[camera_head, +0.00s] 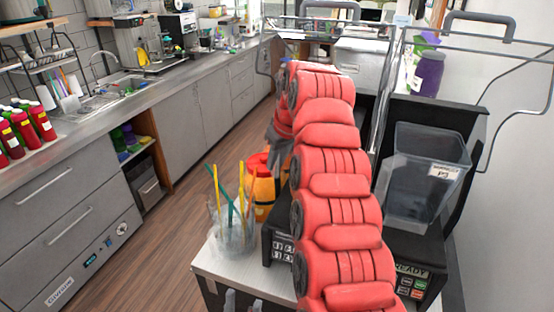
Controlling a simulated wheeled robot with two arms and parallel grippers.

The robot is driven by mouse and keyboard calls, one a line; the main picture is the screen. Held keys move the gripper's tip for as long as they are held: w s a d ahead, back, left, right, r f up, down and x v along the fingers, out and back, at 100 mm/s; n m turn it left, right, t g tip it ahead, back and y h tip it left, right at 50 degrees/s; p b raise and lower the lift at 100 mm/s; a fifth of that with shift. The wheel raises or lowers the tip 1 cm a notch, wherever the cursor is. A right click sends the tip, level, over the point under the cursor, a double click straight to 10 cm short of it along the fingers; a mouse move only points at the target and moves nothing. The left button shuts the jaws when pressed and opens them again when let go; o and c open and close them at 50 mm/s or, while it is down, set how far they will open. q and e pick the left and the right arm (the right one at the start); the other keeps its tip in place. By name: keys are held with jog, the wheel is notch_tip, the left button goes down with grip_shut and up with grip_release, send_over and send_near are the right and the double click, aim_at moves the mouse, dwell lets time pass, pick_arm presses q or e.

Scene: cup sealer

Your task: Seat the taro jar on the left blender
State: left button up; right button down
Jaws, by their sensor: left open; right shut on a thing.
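My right arm fills the middle of the head view and hides much of the left blender (279,247), whose dark base and keypad show at its left side. My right gripper is mostly hidden behind this arm. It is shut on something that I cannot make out. My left gripper (243,302) is open at the bottom edge, cut off by the frame, just below the clear cup of straws. A purple container (428,74) stands at the upper right; I cannot tell whether it is the taro jar.
A clear labelled jar (422,175) sits on the right blender (415,278), whose display reads READY. A clear cup with straws (232,236) stands on the light tabletop (215,268) left of the left blender. Wire frames with grey handles (482,22) rise above the blenders.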

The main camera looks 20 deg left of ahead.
jog(key=shift+w+r, duration=0.1)
jog(key=shift+w, duration=0.15)
jog(key=shift+s+r, duration=0.1)
jog(key=shift+w+a+r+p, duration=0.15)
jog(key=shift+w+r+p, duration=0.15)
jog(key=shift+p, duration=0.4)
jog(key=shift+f+b, duration=1.25)
jog(key=shift+b, duration=0.4)
dwell(2.0)
jog(key=c, duration=0.7)
grip_release()
jog(key=shift+s, duration=0.15)
jog(key=shift+o, duration=0.2)
jog(key=shift+f, duration=0.15)
jog(key=p+v, duration=0.4)
jog(key=v, duration=0.8)
jog(key=shift+p, duration=0.3)
